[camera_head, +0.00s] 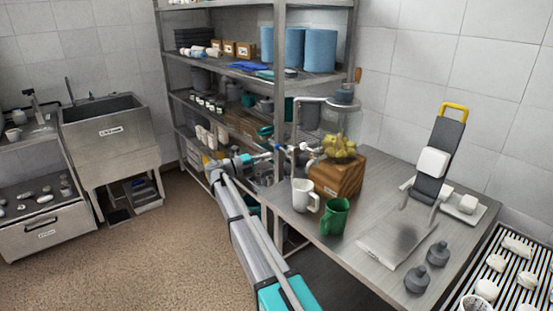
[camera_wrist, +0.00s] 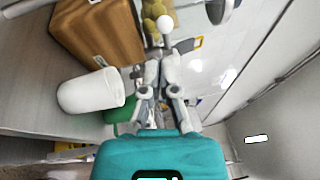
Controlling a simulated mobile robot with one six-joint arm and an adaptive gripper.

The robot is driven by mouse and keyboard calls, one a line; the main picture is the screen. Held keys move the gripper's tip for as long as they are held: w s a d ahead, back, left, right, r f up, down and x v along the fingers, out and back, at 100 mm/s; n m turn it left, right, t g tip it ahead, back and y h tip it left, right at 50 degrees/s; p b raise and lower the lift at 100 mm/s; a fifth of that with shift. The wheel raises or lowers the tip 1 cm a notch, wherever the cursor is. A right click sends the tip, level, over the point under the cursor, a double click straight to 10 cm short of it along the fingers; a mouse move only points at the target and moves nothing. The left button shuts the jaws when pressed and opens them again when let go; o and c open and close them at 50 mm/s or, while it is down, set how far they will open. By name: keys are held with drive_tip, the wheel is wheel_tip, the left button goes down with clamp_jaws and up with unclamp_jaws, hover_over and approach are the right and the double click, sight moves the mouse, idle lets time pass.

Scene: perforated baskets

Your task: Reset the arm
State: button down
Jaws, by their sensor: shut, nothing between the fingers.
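My arm reaches up from the bottom of the head view and bends right towards the table. My gripper (camera_head: 306,149) is at the left side of the table, near the wooden box (camera_head: 337,176), and looks small there. In the wrist view my gripper (camera_wrist: 161,60) has its fingers together with nothing between them. A white mug (camera_wrist: 90,93) lies to the left of the fingers in that view. The wooden box also shows in the wrist view (camera_wrist: 100,30) at the upper left.
The metal table (camera_head: 385,247) also bears a yellow item (camera_head: 340,146) on the box, a tall grey device (camera_head: 437,160) and two dark weights (camera_head: 427,265). A metal shelf rack (camera_head: 281,70) stands behind my arm. Open floor (camera_head: 150,245) lies to the left.

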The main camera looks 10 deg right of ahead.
drive_tip(key=shift+w+a, duration=0.2)
drive_tip(key=shift+a, duration=0.2)
drive_tip(key=w+a+r+n+t+y+p, duration=0.1)
drive_tip(key=w+a+r+n+t+y, duration=0.15)
drive_tip(key=n+t+y, duration=0.45)
drive_tip(key=w+a+r+n+t+y+p, duration=0.1)
drive_tip(key=a+r+n+t+y, duration=0.2)
drive_tip(key=n+t, duration=0.8)
drive_tip(key=s+a+f+n+g+y+p, duration=0.2)
drive_tip(key=s+a+f+n+g+y, duration=0.4)
drive_tip(key=n+y, duration=0.65)
drive_tip(key=s+d+f+n+g+p, duration=0.1)
drive_tip(key=s+f+n+g, duration=0.15)
drive_tip(key=s+f, duration=0.4)
drive_tip(key=s+d+f+n+g+p, duration=0.15)
drive_tip(key=s+f+g, duration=0.25)
drive_tip(key=s, duration=0.6)
drive_tip(key=s+d+f+n+g+h, duration=0.1)
drive_tip(key=s+d+g, duration=0.2)
drive_tip(key=s, duration=0.6)
drive_tip(key=s+d+f+n+g+h, duration=0.1)
drive_tip(key=s+d+g, duration=0.3)
drive_tip(key=s, duration=0.4)
drive_tip(key=shift+s+f+h+p, duration=0.35)
drive_tip(key=shift+s+f+h, duration=0.05)
drive_tip(key=shift+f+h, duration=0.15)
